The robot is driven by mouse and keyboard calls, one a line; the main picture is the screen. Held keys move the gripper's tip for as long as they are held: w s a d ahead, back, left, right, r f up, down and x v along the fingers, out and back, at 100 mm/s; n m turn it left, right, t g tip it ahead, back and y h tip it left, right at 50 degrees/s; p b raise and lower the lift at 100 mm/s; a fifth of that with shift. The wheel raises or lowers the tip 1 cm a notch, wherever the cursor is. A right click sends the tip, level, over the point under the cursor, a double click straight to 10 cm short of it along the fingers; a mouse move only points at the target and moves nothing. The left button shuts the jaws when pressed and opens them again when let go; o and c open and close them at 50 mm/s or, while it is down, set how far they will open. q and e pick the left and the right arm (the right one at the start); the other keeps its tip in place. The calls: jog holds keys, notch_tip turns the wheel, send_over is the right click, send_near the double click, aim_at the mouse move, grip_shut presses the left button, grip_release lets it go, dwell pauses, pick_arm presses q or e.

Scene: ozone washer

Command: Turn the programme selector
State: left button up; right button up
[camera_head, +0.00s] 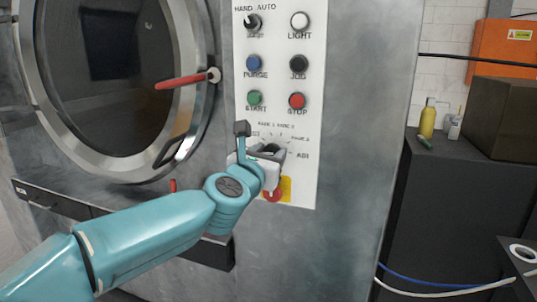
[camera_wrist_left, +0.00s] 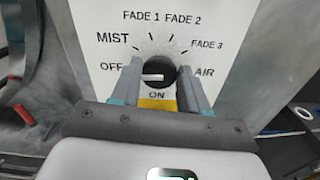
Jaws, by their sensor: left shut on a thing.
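The programme selector (camera_wrist_left: 157,73) is a round black knob with a white mark, on a white control panel (camera_head: 308,120). Printed labels ring it: OFF, MIST, FADE 1, FADE 2, FADE 3 and AIR. In the left wrist view the white mark lies nearly level, on the knob's left part, towards OFF. My left gripper (camera_wrist_left: 159,70) has one finger on each side of the knob and is shut on it. In the head view my left gripper (camera_head: 268,150) is at the lower panel and hides most of the knob.
Above the selector are START (camera_head: 254,98), STOP (camera_head: 297,101) and other buttons. A red and yellow switch (camera_head: 286,188) is just below my gripper. The round washer door (camera_head: 115,70) with a red handle (camera_head: 182,81) is left. A dark cabinet (camera_head: 450,190) with bottles stands right.

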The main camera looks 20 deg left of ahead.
pick_arm(q)
jog(key=m, duration=0.6)
jog(key=shift+d+p, duration=0.1)
jog(key=shift+p, duration=0.25)
jog(key=m+p, duration=0.1)
jog(key=m, duration=0.4)
jog(key=shift+m, duration=0.4)
jog(key=m+p, duration=0.1)
jog(key=m, duration=0.4)
jog(key=shift+f, duration=0.15)
jog(key=m+p, duration=0.2)
jog(key=m, duration=0.3)
jog(key=shift+m, duration=0.3)
jog(key=o, duration=1)
jog(key=shift+w+f, duration=0.1)
jog(key=shift+f, duration=0.05)
